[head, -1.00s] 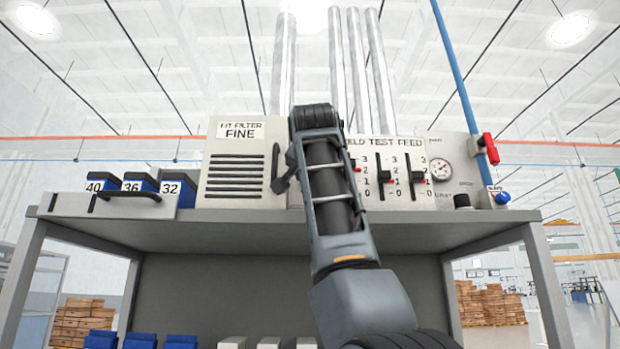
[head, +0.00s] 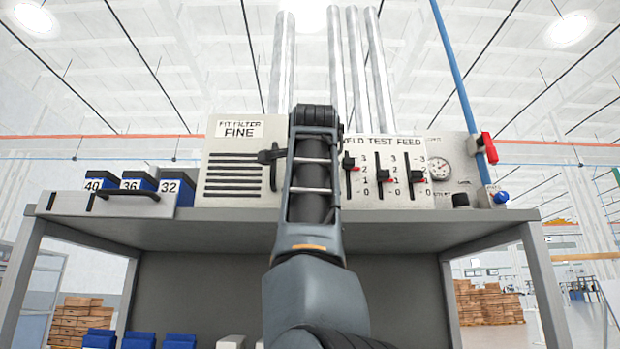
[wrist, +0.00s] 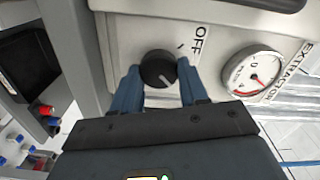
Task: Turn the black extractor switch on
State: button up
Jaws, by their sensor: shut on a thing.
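The black extractor switch (wrist: 158,70) is a round knob with a pale line on a light panel in the wrist view. The pale line runs toward the lower right of the knob. The "OFF" label (wrist: 198,42) is to its upper right, and the "EXTRACTOR" gauge (wrist: 252,72) is farther right. My gripper (wrist: 158,77) has its two blue fingers on either side of the knob, shut on it. In the head view my arm hides the gripper and the switch.
The fine filter panel (head: 233,190) is left of my arm. The weld test feed panel (head: 400,190) with several black sliders is right of it. A red valve handle (head: 489,148) is farther right. Numbered blue-black boxes (head: 178,187) are at left. A shelf edge (head: 400,222) runs below.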

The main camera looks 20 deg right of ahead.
jog(key=shift+f, duration=0.1)
dwell(0.5)
jog(key=o, duration=1.1)
jog(key=shift+c, duration=0.2)
jog(key=shift+s, duration=0.1)
jog(key=b+v, duration=0.3)
jog(key=v, duration=0.4)
jog(key=shift+s, duration=0.3)
